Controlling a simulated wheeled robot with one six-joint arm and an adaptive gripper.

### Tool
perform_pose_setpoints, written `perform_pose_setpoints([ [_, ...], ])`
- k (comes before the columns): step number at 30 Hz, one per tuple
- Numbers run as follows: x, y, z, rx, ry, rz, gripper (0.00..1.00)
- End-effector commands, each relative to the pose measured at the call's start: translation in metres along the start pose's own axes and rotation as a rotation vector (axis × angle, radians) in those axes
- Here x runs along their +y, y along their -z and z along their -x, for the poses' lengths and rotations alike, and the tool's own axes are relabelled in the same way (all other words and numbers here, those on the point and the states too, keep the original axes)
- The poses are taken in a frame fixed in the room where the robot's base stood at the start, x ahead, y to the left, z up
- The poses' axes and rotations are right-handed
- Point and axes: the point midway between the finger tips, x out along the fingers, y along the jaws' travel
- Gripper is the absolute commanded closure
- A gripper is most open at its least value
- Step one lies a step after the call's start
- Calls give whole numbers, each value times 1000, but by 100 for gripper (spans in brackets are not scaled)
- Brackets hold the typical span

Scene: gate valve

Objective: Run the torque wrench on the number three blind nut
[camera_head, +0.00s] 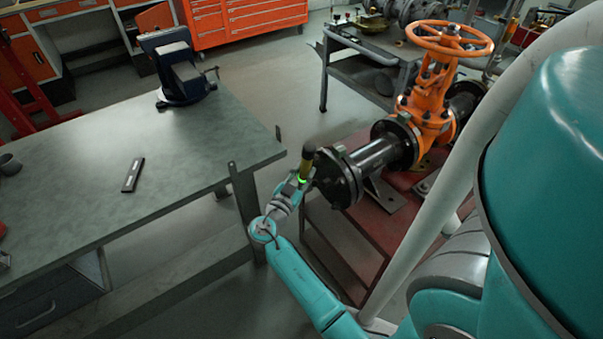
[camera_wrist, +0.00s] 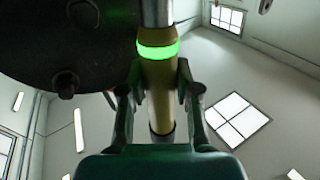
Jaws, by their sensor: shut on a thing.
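My gripper (camera_head: 300,183) is shut on the torque wrench (camera_head: 308,155), a yellowish tool with a glowing green ring. In the wrist view the wrench (camera_wrist: 158,85) stands between the fingers of my gripper (camera_wrist: 157,100), its metal shaft running up out of the picture. The dark blind flange (camera_head: 337,180) at the near end of the pipe is right beside the wrench. In the wrist view the flange (camera_wrist: 40,40) fills the upper left, with nuts (camera_wrist: 66,83) on its face. I cannot tell which nut is number three, or whether the wrench touches one.
The orange gate valve (camera_head: 428,95) with its handwheel (camera_head: 450,38) stands behind the flange on a dark red stand (camera_head: 345,228). A grey workbench (camera_head: 90,170) with a vise (camera_head: 184,78) and a small dark object (camera_head: 133,175) is at left. A cart (camera_head: 375,55) stands behind.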

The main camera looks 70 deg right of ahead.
Motion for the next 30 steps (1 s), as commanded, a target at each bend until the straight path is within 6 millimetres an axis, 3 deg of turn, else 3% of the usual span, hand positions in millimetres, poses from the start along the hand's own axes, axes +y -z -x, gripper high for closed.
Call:
perform_pose_setpoints([
  [30, 9, 2, -20, 3, 1, -2, 100],
])
